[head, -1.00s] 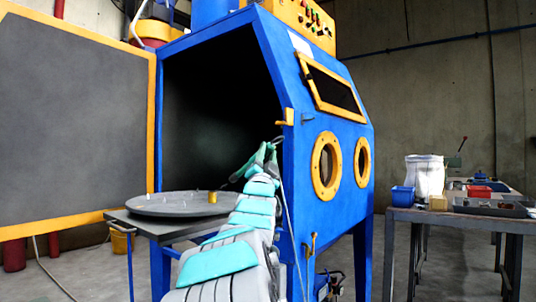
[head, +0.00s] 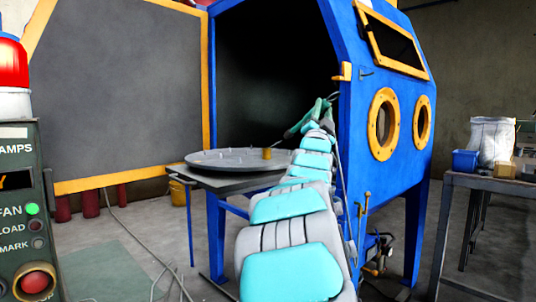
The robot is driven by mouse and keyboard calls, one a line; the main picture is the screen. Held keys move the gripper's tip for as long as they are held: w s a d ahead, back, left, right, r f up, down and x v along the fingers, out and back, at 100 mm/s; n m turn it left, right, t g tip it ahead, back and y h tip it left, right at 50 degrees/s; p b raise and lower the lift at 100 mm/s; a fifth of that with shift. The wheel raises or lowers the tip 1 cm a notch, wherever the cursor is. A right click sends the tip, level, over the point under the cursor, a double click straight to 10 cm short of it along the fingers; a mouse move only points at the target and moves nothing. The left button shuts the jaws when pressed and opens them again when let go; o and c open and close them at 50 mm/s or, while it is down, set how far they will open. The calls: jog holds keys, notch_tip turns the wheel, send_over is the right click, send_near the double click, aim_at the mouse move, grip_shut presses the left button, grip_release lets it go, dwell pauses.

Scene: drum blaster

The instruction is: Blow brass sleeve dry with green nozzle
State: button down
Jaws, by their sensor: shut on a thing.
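A small brass sleeve (head: 267,153) stands upright on the right part of the grey round turntable (head: 215,165), in front of the open cabinet. My gripper (head: 314,112) is raised at the right edge of the cabinet opening, above and to the right of the sleeve and apart from it in the picture. It is shut on the green nozzle (head: 319,106), which is small and partly merged with the fingers in this view. A thin hose (head: 343,190) hangs down the cabinet's edge beside my arm. Whether the sleeve is wet cannot be seen.
The blue blasting cabinet (head: 385,165) stands to the right, its large door (head: 130,95) open to the left. Several small pale pins stand on the turntable. A control panel (head: 28,210) with a red lamp is at the left. A workbench (head: 500,184) is at the far right.

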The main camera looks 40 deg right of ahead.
notch_tip(320, 180, up, 6)
jog(key=p, duration=0.3)
dwell(0.4)
